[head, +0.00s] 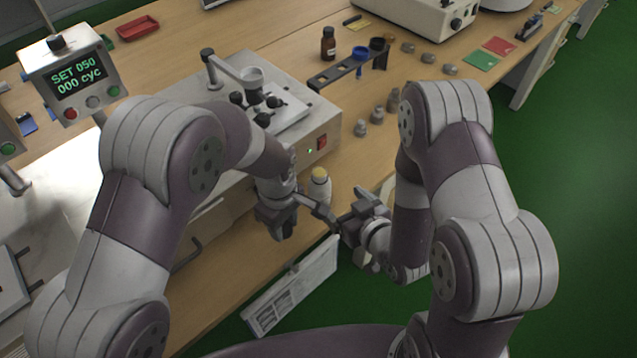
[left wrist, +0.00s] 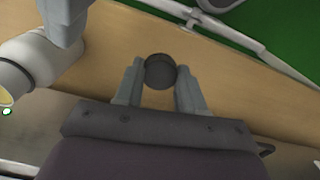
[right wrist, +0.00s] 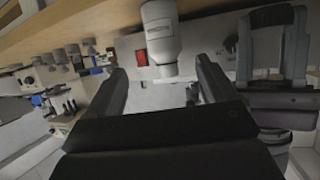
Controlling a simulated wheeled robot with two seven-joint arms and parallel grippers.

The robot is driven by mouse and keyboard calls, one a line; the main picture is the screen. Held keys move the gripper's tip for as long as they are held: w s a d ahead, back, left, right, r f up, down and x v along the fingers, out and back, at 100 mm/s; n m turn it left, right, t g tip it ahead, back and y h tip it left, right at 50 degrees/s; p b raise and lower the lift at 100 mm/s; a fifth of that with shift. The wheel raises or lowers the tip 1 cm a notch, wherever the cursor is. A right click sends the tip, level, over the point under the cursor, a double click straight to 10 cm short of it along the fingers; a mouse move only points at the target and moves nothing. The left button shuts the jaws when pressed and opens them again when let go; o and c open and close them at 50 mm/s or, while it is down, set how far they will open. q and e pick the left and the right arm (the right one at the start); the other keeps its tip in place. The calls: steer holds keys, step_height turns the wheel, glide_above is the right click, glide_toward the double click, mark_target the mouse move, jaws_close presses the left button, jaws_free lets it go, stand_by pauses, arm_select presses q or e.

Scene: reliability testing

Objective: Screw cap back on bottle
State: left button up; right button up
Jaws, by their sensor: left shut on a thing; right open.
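A white bottle (head: 319,190) with a yellow top stands upright near the bench's front edge. It also shows at the left of the left wrist view (left wrist: 35,62) and, upside down, in the right wrist view (right wrist: 160,32). My left gripper (head: 281,232) points down, left of the bottle, shut on a dark round cap (left wrist: 160,72). The cap is apart from the bottle and hidden in the head view. My right gripper (head: 328,218) is open on the bottle's near right side. In the right wrist view the bottle stands in line with the gap between its fingers (right wrist: 160,75).
A boxy device (head: 290,130) with a red switch stands behind the bottle. Grey weights (head: 376,115), a rack (head: 345,70) and a brown bottle (head: 328,44) sit farther back. A printed sheet (head: 295,285) hangs at the bench front. Green floor (head: 560,190) lies right.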

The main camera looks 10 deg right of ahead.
mark_target(328, 190)
steer(key=x, duration=0.6)
steer(key=shift+w+a+f, duration=0.1)
steer(key=shift+w+f, duration=0.1)
steer(key=shift+w, duration=0.15)
steer(key=w+a+f, duration=0.1)
steer(key=w+f, duration=0.1)
steer(key=w, duration=0.1)
steer(key=shift+w+a+f, duration=0.1)
steer(key=shift+a+f, duration=0.15)
steer(key=shift+a, duration=0.15)
steer(key=shift+w+a+f, duration=0.1)
steer(key=shift+w+f, duration=0.05)
steer(key=shift+w, duration=0.25)
steer(key=c, duration=1.2)
